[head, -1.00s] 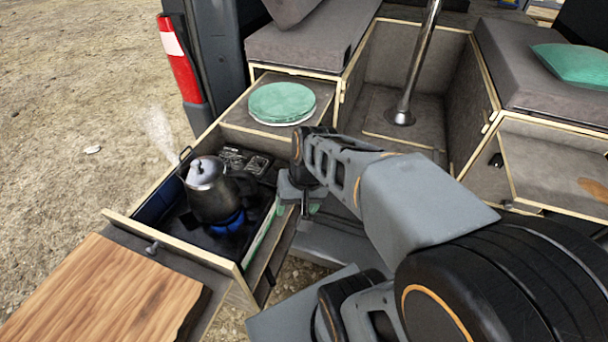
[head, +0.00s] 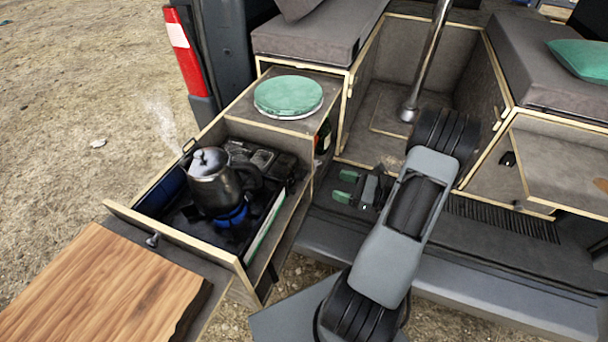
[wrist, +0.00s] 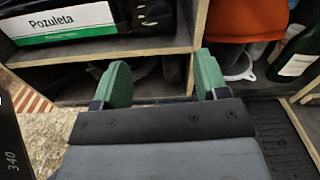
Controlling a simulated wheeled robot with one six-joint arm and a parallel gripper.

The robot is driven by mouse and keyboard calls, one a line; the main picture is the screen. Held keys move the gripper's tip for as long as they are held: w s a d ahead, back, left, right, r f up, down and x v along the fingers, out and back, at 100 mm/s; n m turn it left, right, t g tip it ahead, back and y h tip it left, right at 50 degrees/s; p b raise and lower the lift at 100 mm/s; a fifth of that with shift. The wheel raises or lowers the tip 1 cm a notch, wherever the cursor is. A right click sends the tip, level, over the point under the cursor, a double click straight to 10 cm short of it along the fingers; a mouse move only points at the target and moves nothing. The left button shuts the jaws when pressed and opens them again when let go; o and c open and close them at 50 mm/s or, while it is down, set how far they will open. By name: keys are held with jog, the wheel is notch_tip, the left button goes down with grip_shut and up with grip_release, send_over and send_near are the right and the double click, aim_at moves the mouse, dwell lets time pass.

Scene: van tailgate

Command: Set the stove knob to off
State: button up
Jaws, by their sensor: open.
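The camping stove (head: 190,217) is a dark unit in the pulled-out drawer (head: 178,238) at the left of the head view. A steaming metal kettle (head: 212,188) stands upright on it, over a blue flame (head: 233,217). I cannot make out the stove knob in either view. My gripper (head: 345,187) is open and empty, to the right of the drawer and apart from it, pointing left. In the wrist view my gripper (wrist: 163,82) shows two green fingertips spread wide, with nothing between them.
A wooden board (head: 95,285) lies in front of the drawer. A green round cushion (head: 288,95) sits on the cabinet behind. A metal post (head: 425,65) stands behind my arm. The wrist view shows a Pozuleta pack (wrist: 75,25), an orange item (wrist: 245,20) and a bottle (wrist: 297,58).

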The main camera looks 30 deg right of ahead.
aim_at(306, 175)
jog(key=p+x, duration=0.1)
jog(key=x, duration=1.1)
jog(key=shift+w+a, duration=0.15)
jog(key=shift+a, duration=0.15)
jog(key=c, duration=0.9)
